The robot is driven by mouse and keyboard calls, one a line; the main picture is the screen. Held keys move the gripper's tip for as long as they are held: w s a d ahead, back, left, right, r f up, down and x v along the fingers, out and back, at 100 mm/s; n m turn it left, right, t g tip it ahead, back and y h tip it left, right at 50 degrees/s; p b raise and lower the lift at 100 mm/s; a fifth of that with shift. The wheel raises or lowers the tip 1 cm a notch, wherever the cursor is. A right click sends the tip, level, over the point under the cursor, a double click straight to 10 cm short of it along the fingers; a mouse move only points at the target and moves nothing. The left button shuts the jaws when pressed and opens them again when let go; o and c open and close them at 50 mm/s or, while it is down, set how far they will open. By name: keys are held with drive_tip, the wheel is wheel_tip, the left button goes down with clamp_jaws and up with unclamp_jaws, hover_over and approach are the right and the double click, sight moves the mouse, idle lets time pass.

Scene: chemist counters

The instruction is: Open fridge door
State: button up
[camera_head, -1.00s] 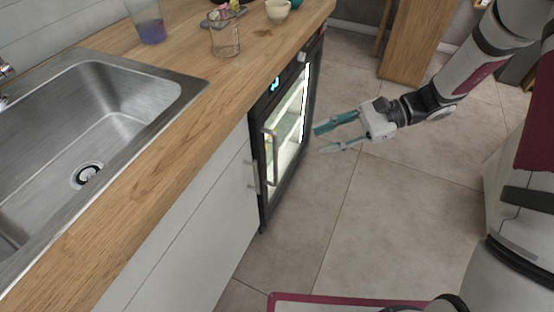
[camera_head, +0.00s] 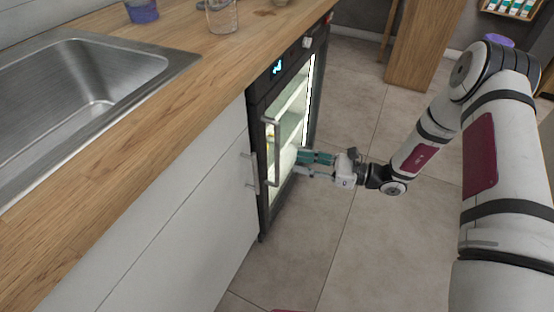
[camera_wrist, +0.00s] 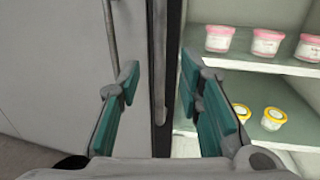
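The fridge (camera_head: 287,125) is a black-framed, lit glass-door unit under the wooden counter, and its door looks shut. Its vertical metal handle (camera_head: 271,150) is on the left side of the door. My gripper (camera_head: 300,164) is open and empty in front of the glass, just right of the handle in the head view. In the wrist view the fridge handle (camera_wrist: 157,60) shows as a vertical bar between my open fingers (camera_wrist: 160,78). No contact shows, and I cannot tell how much gap is left ahead of the fingertips.
A white cabinet front (camera_head: 180,220) with its own handle (camera_head: 254,170) adjoins the fridge on the left. Lit shelves (camera_wrist: 255,62) hold several small tubs. The counter (camera_head: 190,90) carries a sink (camera_head: 70,100) and a glass beaker (camera_head: 221,16). The tiled floor (camera_head: 350,240) is clear.

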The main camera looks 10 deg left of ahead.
drive_tip(key=w+a+b, duration=0.1)
drive_tip(key=a, duration=0.7)
drive_tip(key=shift+w+b, duration=0.15)
drive_tip(key=shift+b, duration=0.15)
clamp_jaws()
